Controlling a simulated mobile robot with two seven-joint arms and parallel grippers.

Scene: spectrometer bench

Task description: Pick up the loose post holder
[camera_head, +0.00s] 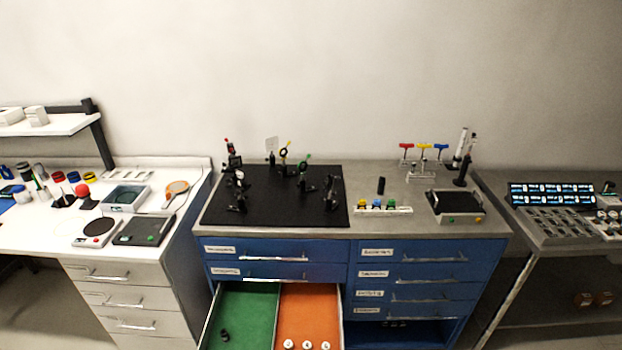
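A small black upright cylinder (381,185), which looks like the loose post holder, stands on the grey bench top just right of the black optical breadboard (285,214). It stands apart from the breadboard, behind a row of small coloured-topped parts. Several other black posts with mounts stand on the breadboard. A small dark part (224,335) lies in the green section of the open drawer; it is too small to identify. Neither of my grippers is in view.
Coloured-topped parts in a white rack (398,210) stand in front of the cylinder. A black-topped box (455,205) and a stand of coloured-handled drivers (421,165) are to its right. The open drawer (341,310) juts out below the bench front. A white table (40,237) stands left.

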